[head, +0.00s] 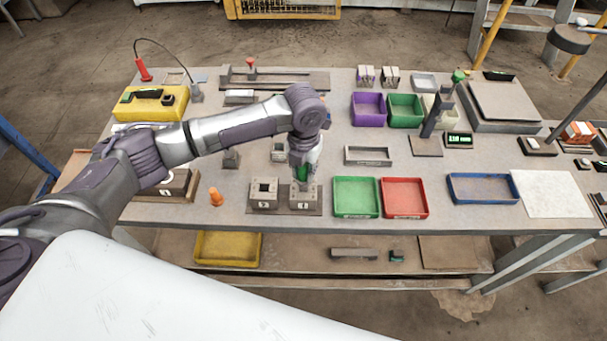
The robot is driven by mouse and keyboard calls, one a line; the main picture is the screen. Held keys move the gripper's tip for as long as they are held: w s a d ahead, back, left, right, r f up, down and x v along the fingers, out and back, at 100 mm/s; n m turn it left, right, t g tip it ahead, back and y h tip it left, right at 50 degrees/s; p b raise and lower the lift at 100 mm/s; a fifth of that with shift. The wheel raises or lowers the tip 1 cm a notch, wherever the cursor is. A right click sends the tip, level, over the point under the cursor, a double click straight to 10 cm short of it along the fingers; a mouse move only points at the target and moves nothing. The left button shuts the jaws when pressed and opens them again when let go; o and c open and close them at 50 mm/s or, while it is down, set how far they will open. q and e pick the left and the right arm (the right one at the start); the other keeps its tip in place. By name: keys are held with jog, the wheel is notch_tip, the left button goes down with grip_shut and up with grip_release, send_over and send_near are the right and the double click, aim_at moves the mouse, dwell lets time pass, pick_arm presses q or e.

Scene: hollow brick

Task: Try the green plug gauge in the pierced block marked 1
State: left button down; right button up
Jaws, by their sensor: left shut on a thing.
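Two pale pierced blocks stand side by side on a brown base near the table's front edge. The right one is the block marked 1 (304,201). The left block (263,196) has a dark square hole in its top and another mark. My left gripper (302,179) points down right over the block marked 1, shut on the green plug gauge (302,173), of which only a little green shows between the fingers. The gripper hides the gauge's lower end and the block's hole, so I cannot tell whether the gauge is in it. My right gripper is not in view.
A green tray (356,211) and a red tray (404,214) lie just right of the blocks. A small grey tray (368,163) lies behind. A blue tray (484,203) and white sheet (552,208) are farther right.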

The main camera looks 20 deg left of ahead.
pick_arm(q)
jog(key=shift+r+p, duration=2.55)
jog(key=shift+r, duration=0.05)
